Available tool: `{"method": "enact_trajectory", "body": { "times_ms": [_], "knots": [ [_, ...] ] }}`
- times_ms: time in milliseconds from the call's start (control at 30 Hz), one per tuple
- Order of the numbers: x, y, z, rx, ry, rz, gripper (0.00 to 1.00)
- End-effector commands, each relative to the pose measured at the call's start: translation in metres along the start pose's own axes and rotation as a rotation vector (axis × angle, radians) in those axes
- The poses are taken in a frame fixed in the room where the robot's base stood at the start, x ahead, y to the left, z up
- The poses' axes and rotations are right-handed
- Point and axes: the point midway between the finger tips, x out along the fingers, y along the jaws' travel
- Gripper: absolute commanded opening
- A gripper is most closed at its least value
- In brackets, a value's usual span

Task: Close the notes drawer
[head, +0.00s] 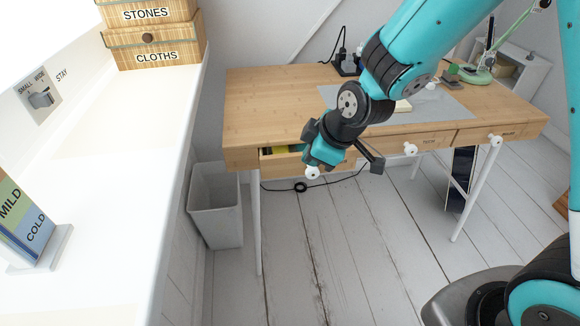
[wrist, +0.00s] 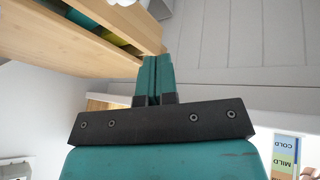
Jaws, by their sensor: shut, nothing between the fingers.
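The wooden desk's left drawer (head: 335,166) stands pulled out a little, with yellow and dark green things inside. Its white knob (head: 312,172) is on the front. My gripper hides part of this drawer, and no label on it can be read. In the wrist view the open drawer (wrist: 100,55) is at the upper left, with its knob (wrist: 124,2) at the top edge. My gripper (head: 322,153) is at the drawer front, near the knob. Its teal fingers (wrist: 153,75) are together and empty. I cannot tell whether they touch the drawer.
The middle drawer (head: 425,141) and right drawer (head: 480,136) look shut. A grey bin (head: 216,205) stands left of the desk. A white ledge (head: 110,170) runs along the left, with labelled boxes (head: 155,45). A cable (head: 335,182) hangs below the desk. The floor in front is clear.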

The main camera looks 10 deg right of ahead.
Motion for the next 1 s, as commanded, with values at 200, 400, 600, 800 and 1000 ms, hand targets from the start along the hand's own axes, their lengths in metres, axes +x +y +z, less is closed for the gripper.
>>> {"method": "enact_trajectory", "body": {
  "times_ms": [200, 400, 600, 800, 1000],
  "knots": [
    [-0.003, -0.018, 0.006, -0.243, 0.091, 0.079, 0.00],
    [0.014, -0.018, 0.005, -0.268, 0.098, 0.086, 0.00],
    [0.055, -0.016, 0.001, -0.268, 0.098, 0.085, 0.00],
    [0.097, -0.012, -0.004, -0.266, 0.097, 0.086, 0.00],
    [0.105, 0.014, -0.013, -0.264, 0.099, 0.090, 0.00]
  ]
}}
